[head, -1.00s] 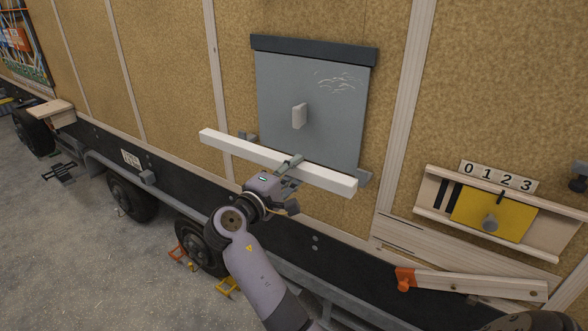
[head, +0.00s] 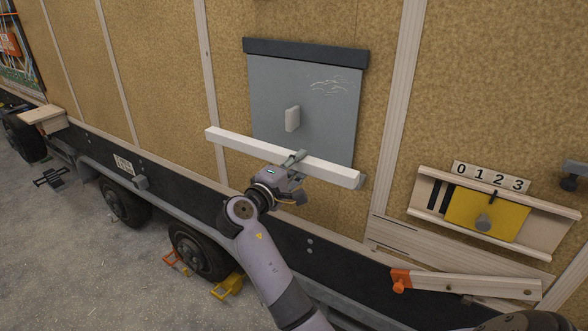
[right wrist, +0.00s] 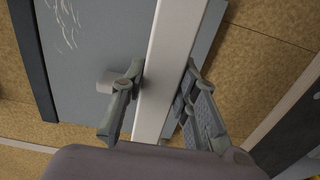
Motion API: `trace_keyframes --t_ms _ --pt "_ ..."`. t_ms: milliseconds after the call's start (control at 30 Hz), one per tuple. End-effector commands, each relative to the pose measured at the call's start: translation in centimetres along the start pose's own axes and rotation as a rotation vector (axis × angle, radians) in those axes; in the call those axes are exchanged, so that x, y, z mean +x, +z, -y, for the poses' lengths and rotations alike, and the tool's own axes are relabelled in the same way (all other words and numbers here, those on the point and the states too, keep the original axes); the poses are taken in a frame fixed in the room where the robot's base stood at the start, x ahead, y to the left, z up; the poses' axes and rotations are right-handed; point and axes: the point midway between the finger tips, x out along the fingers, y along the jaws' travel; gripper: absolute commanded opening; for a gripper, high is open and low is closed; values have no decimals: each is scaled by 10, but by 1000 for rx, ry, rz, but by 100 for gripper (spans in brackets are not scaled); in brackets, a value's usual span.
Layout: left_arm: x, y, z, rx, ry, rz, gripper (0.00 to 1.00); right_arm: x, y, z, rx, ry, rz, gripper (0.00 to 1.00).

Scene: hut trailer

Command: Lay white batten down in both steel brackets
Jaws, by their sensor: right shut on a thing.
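The white batten (head: 240,146) is held crosswise in front of the lower edge of a grey panel, its right end lower in the picture. My right gripper (head: 292,160) is shut on it near its middle; in the right wrist view the two fingers (right wrist: 163,80) close on either side of the batten (right wrist: 170,50). A small part of the right steel bracket (head: 363,180) shows at the batten's right end; whether they touch is not clear. The left bracket is hidden behind the batten. My left gripper is not in view.
The grey panel (head: 325,110) with a pale knob (head: 292,118) hangs on the cork-coloured wall under a dark bar. To the right are a yellow plate (head: 470,215), number tiles (head: 490,177) and an orange-ended wooden bar (head: 470,286). Wheels and a dark ledge lie below.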

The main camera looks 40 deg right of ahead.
Motion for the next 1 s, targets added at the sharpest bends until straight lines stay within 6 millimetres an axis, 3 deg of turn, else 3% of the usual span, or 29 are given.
trace_keyframes --t_ms 1000 --pt "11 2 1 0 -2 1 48 72 0 2 1 3 0 0"
